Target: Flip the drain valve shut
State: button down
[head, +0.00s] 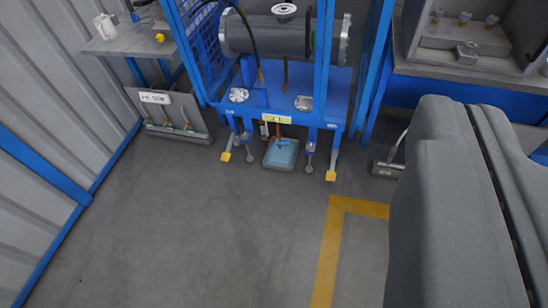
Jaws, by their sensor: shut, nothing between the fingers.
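The flanged shell (268,36), a grey horizontal cylinder, sits in a blue frame at the top middle. Below the frame, a thin copper-coloured drain pipe (278,131) comes down. A small blue lever (282,143), which looks like the drain valve's handle, shows at its lower end. The lever looks roughly crosswise to the pipe, but it is too small to tell its exact position. A shallow tray (272,160) with a pale blue inside stands on the floor under it. My gripper is not in view; a grey part of my own arm fills the right side.
The blue frame (262,97) stands on legs with yellow feet. A grey shelf (125,42) and a labelled panel are at the left by a corrugated wall. A workbench (470,75) is at the upper right. A yellow line (330,250) marks the floor, which is clear in front.

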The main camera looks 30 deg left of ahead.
aim_at(276, 143)
jog(key=u, duration=0.4)
jog(key=i, duration=1.65)
jog(key=z, duration=0.2)
